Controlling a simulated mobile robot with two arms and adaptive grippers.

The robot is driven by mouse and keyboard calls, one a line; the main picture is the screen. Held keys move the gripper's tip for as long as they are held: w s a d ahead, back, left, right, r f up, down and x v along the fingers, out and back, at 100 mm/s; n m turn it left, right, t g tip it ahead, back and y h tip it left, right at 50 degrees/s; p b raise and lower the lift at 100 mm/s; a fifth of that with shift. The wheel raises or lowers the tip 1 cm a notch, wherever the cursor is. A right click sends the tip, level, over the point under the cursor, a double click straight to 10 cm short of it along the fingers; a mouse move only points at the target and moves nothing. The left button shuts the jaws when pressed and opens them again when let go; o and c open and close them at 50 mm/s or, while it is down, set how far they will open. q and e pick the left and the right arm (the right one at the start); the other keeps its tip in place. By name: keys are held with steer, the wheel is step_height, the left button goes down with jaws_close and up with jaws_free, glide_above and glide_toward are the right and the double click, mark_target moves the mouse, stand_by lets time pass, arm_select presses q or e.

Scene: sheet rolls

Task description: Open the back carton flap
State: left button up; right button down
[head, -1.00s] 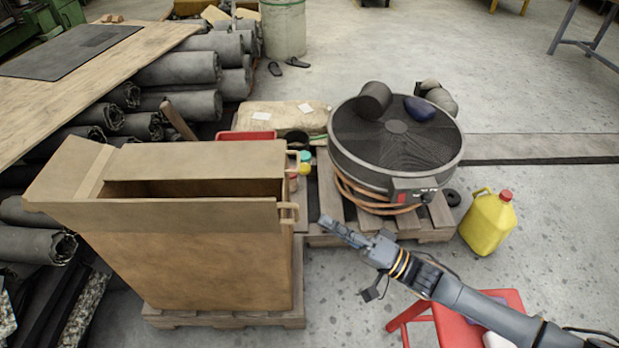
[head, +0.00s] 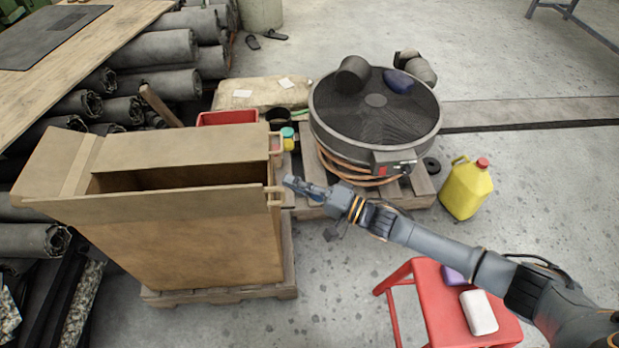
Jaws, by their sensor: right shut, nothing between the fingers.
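A tall brown carton (head: 180,255) stands on a low wooden pallet at the left. Its back flap (head: 180,148) stands up, sloping, behind a dark narrow opening (head: 180,177). The front flap (head: 150,206) hangs along the near side, and a taped side flap (head: 62,165) sticks out at the left. Small tan loop handles show at the right ends of the back flap (head: 277,145) and front flap (head: 277,194). My right gripper (head: 290,182) is shut and empty, just right of the carton near the front flap's handle; contact is unclear. My left gripper is not in view.
A round black-topped drum machine (head: 375,125) sits on a pallet to the right. A yellow jug (head: 466,190) and a red stool (head: 440,300) stand farther right. Dark sheet rolls (head: 155,55) are stacked behind and left. A red bin (head: 228,118) is behind the carton.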

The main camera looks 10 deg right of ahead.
steer(key=shift+s+a+f, duration=0.1)
steer(key=shift+s+a, duration=0.05)
steer(key=shift+s, duration=0.95)
steer(key=s, duration=0.1)
steer(key=s+n+y, duration=0.1)
steer(key=shift+s+f, duration=0.3)
steer(key=shift+f, duration=0.05)
steer(key=shift+r, duration=0.15)
